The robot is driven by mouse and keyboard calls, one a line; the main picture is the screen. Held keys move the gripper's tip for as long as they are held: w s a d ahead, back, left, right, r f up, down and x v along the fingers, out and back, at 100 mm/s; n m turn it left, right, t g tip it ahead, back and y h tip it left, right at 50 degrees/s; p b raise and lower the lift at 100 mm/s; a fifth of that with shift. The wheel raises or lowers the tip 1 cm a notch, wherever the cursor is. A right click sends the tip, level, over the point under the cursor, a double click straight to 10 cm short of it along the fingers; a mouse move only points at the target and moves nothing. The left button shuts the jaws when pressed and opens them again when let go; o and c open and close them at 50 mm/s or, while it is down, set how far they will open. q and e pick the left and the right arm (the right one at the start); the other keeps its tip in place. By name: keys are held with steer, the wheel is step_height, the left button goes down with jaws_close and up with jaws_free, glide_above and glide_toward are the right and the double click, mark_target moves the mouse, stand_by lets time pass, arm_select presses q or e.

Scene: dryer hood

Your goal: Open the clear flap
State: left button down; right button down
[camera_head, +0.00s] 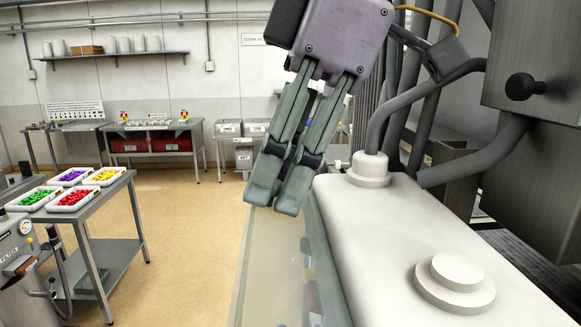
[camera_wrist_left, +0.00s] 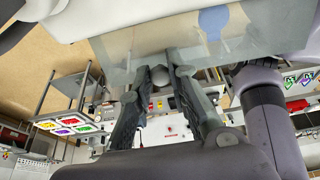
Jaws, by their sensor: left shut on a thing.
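The clear flap (camera_head: 275,270) is a see-through panel along the left side of the white dryer hood (camera_head: 385,240). In the left wrist view the flap (camera_wrist_left: 120,60) spans the top of the picture as a pale sheet. My left gripper (camera_head: 275,200) points down at the flap's upper part, beside the hood's left edge. Its fingers (camera_wrist_left: 157,58) are close together, shut on the flap at their tips. A round grey piece (camera_wrist_left: 159,76) shows between the fingers. The exact contact is partly hidden by the fingers. My right gripper is not in view.
A table with trays of coloured pieces (camera_head: 74,199) stands at the left. Benches (camera_head: 155,133) and a wall shelf (camera_head: 110,54) are at the back. Thick grey pipes (camera_head: 425,95) rise from the hood top. The floor (camera_head: 185,240) left of the hood is clear.

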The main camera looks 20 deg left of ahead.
arm_select(q)
steer(key=shift+f, duration=0.2)
steer(key=c, duration=1.5)
jaws_free()
steer(key=shift+r, duration=0.1)
